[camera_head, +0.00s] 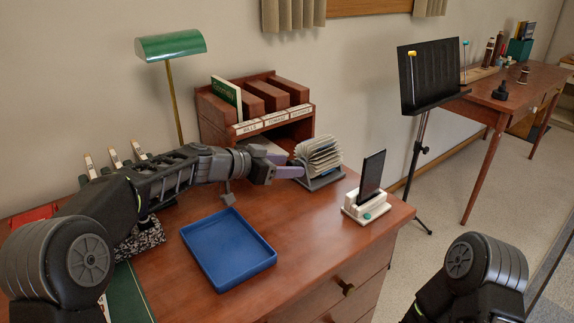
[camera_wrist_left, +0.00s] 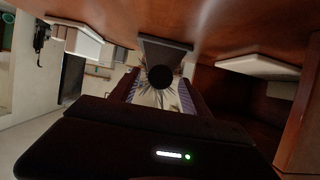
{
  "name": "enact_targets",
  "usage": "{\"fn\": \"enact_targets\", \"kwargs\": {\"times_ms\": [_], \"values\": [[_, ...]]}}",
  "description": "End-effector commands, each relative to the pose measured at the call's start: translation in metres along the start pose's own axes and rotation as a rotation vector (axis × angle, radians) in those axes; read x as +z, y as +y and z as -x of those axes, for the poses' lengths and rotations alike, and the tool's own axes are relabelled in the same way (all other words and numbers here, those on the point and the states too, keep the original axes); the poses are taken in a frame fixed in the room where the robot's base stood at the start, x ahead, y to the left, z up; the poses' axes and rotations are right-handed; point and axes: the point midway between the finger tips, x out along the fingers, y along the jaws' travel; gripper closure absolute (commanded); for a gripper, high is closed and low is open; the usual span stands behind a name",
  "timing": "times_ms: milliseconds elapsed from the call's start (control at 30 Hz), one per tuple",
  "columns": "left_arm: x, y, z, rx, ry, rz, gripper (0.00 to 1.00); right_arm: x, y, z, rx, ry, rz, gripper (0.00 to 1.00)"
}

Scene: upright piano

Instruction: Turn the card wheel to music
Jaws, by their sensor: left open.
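The card wheel (camera_head: 320,157) stands on the desk with its cards fanned up over a dark grey base. My left gripper (camera_head: 290,170) reaches its left side from the left, fingers at about card height. In the left wrist view the card wheel's round dark knob (camera_wrist_left: 160,77) lies between the two purple-grey fingers of my left gripper (camera_wrist_left: 160,93), with the cards spread behind it. The jaws are open; I cannot tell whether a finger touches anything. The writing on the cards is too small to read. My right gripper is out of view.
A wooden organizer (camera_head: 222,108) with labelled slots stands behind my left forearm. A white stand with a black device (camera_head: 371,177) is right of the wheel. A blue tray (camera_head: 228,250) lies in front. A green lamp (camera_head: 170,45) stands behind. The desk between tray and white stand is clear.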

Motion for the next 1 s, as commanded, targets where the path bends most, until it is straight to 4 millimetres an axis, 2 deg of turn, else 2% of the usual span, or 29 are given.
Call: {"fn": "enact_targets", "kwargs": {"times_ms": [333, 1000], "values": [[-0.0001, 0.0, -0.0052, 0.0, 0.0, -0.001, 0.45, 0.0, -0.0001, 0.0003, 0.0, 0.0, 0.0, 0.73], [0.0, 0.0, -0.005, 0.0, 0.0, 0.0, 1.0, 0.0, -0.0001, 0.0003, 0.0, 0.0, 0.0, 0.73]]}}
